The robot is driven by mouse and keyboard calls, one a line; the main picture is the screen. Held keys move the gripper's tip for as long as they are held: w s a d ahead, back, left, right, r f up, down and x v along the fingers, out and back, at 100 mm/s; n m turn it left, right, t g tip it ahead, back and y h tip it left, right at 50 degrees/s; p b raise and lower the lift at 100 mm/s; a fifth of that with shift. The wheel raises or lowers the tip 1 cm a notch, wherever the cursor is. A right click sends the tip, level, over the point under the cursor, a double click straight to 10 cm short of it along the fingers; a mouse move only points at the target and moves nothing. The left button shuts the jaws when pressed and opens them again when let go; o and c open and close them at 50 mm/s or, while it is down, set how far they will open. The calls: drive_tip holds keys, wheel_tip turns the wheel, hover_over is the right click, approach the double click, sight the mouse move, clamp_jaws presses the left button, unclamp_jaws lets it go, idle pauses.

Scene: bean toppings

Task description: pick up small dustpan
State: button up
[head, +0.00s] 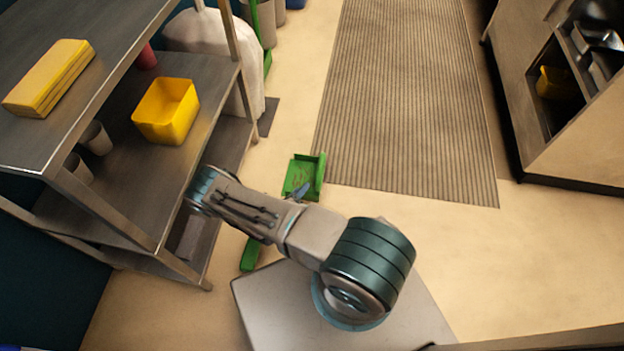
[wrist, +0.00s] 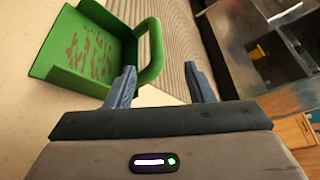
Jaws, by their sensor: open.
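The small green dustpan (head: 304,172) is on the floor beside the ribbed mat, with brown specks in its pan. In the wrist view the dustpan (wrist: 62,50) fills the upper left, and its looped handle (wrist: 156,50) points toward my fingers. My gripper (wrist: 160,72) is open and empty. The loop's near part shows between the fingertips in the picture, close to the left finger; I cannot tell whether they touch. In the head view my gripper (head: 299,192) is at the dustpan's near edge, partly hidden by my arm.
A metal shelf (head: 150,208) with a yellow bin (head: 166,111) and cups stands at left, close to my arm. Another green object (head: 250,255) lies on the floor by the shelf. The ribbed mat (head: 405,90) is clear. A counter (head: 580,140) stands at right.

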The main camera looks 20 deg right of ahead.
drive_tip(key=f, duration=0.1)
drive_tip(key=b, duration=0.2)
approach(318, 169)
drive_tip(key=w+d+f, duration=0.2)
drive_tip(key=d, duration=0.1)
drive_tip(key=shift+n, duration=0.4)
drive_tip(key=shift+r+b+x, duration=0.15)
drive_tip(key=shift+b+x, duration=0.4)
drive_tip(key=shift+x, duration=1)
drive_tip(key=shift+r+b+x, duration=0.1)
drive_tip(key=shift+b+x, duration=0.4)
drive_tip(key=shift+x, duration=1.1)
drive_tip(key=shift+w, duration=0.1)
clamp_jaws()
